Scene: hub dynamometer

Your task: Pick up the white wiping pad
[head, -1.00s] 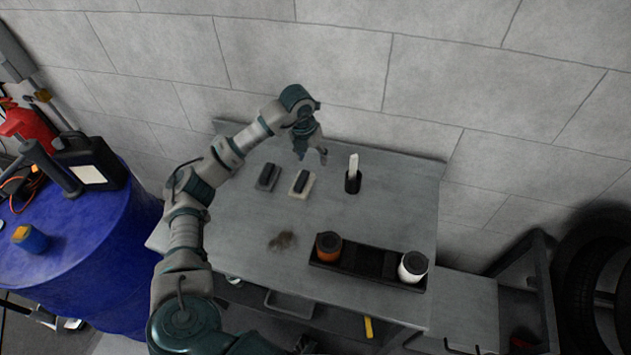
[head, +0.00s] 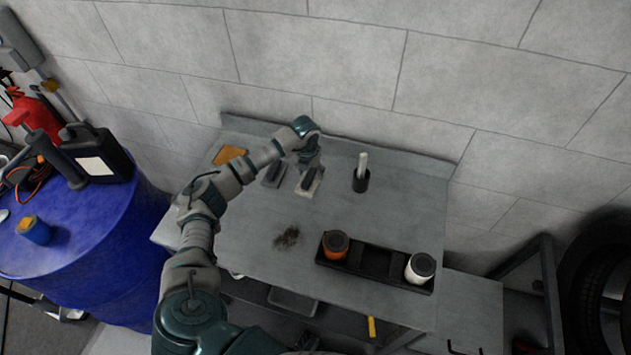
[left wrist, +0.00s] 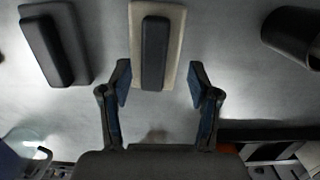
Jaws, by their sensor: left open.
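The white wiping pad (head: 309,188), an off-white block with a dark handle on top, lies on the grey workbench. It also shows in the left wrist view (left wrist: 175,62), ahead of the fingers. My left gripper (head: 309,178) is over the pad in the head view and partly hides it. In the left wrist view my left gripper (left wrist: 159,88) is open, its two fingers apart with the near end of the pad between and beyond them. Nothing is held. My right gripper is not in view.
A dark grey pad (left wrist: 55,45) lies left of the white one. A black cup (head: 361,181) with a white-handled tool stands to the right. A black tray (head: 376,262) holds an orange and a white container. A dark smudge (head: 288,237) marks the bench; a blue drum (head: 95,240) stands left.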

